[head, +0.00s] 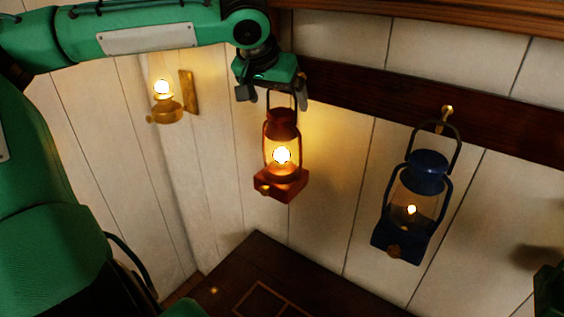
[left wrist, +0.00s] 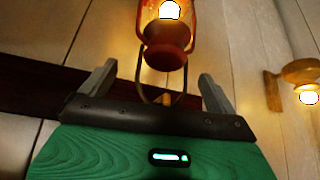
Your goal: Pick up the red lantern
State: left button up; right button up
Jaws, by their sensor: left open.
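The red lantern (head: 282,184) hangs on the plank wall in the middle of the head view, lit, with a thin dark wire handle. My left gripper (head: 273,100) is at the top of this lantern, its two fingers apart on either side of the handle. In the left wrist view, the red lantern (left wrist: 167,57) shows with its handle between the open fingers of my left gripper (left wrist: 158,72). I cannot tell whether a finger touches the handle. The lantern's hook is hidden behind the gripper in the head view.
A blue lantern (head: 428,172) hangs from a brass hook (head: 447,113) to the right. A brass wall lamp (head: 165,111) is at the left, near the corner. A dark wooden rail (head: 365,94) runs along the wall. A dark wooden surface (head: 315,293) lies below.

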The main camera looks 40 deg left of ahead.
aim_at(281, 114)
pick_arm(q)
jog(key=p+x, duration=0.1)
jog(key=x, duration=0.1)
jog(key=p+x, duration=0.1)
jog(key=x, duration=0.1)
jog(key=shift+a+f+p, duration=0.15)
jog(key=shift+a+p, duration=0.1)
jog(key=shift+p, duration=0.1)
jog(key=shift+w+f, duration=0.2)
jog(key=shift+f, duration=0.1)
jog(key=shift+s, duration=0.1)
jog(key=shift+c, duration=0.8)
jog(key=c, duration=1.8)
jog(key=shift+r, duration=0.1)
grip_shut()
